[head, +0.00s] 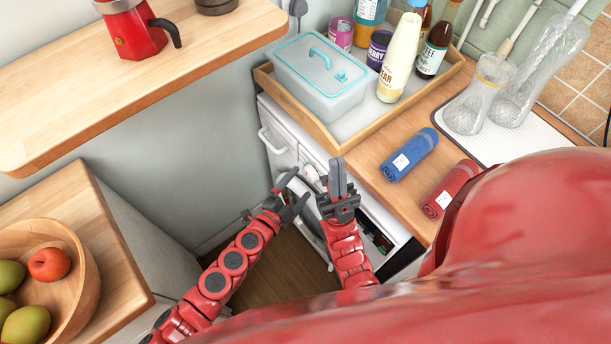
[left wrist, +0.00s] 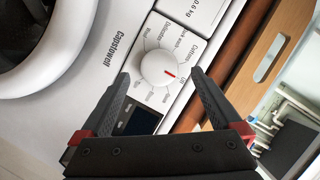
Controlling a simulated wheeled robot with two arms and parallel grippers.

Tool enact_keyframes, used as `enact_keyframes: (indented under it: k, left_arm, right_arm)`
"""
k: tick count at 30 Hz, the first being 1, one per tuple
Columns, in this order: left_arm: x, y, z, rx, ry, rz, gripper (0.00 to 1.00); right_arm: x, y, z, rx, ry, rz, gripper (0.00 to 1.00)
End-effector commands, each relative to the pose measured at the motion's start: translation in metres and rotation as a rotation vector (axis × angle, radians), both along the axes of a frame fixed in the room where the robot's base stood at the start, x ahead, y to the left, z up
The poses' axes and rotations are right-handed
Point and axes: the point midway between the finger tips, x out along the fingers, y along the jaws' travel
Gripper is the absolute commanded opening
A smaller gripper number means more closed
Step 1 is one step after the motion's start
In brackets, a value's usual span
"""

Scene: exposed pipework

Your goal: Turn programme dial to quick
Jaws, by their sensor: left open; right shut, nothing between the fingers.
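In the head view my left gripper (head: 293,191) is at the machine's front. My right gripper (head: 338,178) is shut and empty, just right of it. The dial is hard to make out there.
A wooden tray (head: 318,133) with a lidded box (head: 318,82) and bottles stands on the counter above. Blue (head: 409,155) and red (head: 449,189) rolled cloths lie near its edge. A small dark display (left wrist: 137,121) is below the dial.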

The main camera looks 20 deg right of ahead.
Motion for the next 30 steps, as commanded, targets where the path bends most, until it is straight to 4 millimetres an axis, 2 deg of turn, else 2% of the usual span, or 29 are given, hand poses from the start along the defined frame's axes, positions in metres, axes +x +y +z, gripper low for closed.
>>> enact_keyframes:
  k: [3, 9, 20, 30]
  left_arm:
    - [0.012, -0.015, -0.005, -0.002, 0.002, 0.000, 0.99]
    - [0.022, -0.028, -0.009, -0.001, 0.002, -0.002, 0.99]
    - [0.023, -0.031, -0.010, 0.000, 0.003, -0.002, 0.97]
    - [0.023, -0.031, -0.010, 0.000, 0.003, -0.002, 0.36]
  right_arm:
    - [0.000, 0.000, -0.002, 0.000, 0.000, 0.000, 0.00]
    - [0.000, 0.000, -0.003, 0.000, 0.000, 0.000, 0.00]
    - [0.000, 0.000, -0.003, 0.000, 0.000, 0.000, 0.00]
    - [0.000, 0.000, -0.003, 0.000, 0.000, 0.000, 0.00]
